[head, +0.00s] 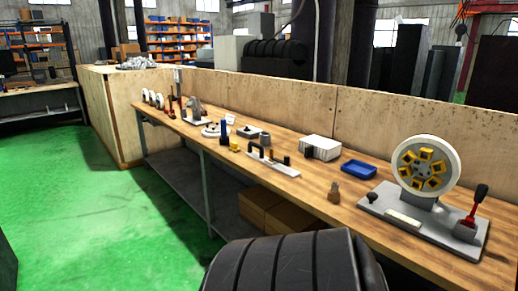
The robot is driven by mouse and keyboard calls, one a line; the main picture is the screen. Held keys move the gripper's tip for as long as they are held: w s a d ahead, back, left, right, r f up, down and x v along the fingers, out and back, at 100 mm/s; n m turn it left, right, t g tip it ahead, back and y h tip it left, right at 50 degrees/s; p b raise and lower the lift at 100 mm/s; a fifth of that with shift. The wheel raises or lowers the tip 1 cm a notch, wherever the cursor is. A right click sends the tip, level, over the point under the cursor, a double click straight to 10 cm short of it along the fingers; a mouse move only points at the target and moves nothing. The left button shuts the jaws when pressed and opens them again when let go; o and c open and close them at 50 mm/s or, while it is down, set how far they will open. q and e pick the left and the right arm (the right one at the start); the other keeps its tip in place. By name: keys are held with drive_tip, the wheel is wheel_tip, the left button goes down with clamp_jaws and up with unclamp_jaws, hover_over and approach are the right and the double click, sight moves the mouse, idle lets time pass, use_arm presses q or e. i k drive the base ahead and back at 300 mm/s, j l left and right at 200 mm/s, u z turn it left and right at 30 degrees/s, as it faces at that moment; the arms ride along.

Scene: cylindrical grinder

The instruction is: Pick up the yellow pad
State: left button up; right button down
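A small yellow block (234,148) lies on the long wooden workbench (330,205), near its front edge and left of the middle. It may be the yellow pad, but it is too small to be sure. Several yellow pads also sit in a ring on the face of an upright grey-white wheel (399,153) at the right end of the bench. The wheel stands on a grey base plate (395,222) with a red-and-black lever (474,210). Neither of my grippers shows in the head view.
A blue tray (359,169), a white box (320,148) and a grey fixture with a black handle (272,163) stand on the bench. A large black ribbed round object (295,265) fills the bottom foreground. Green floor (110,225) is open at left.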

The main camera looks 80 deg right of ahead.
sight(234, 148)
drive_tip(key=z, duration=2.45)
drive_tip(key=u, duration=3.55)
drive_tip(key=z, duration=3.2)
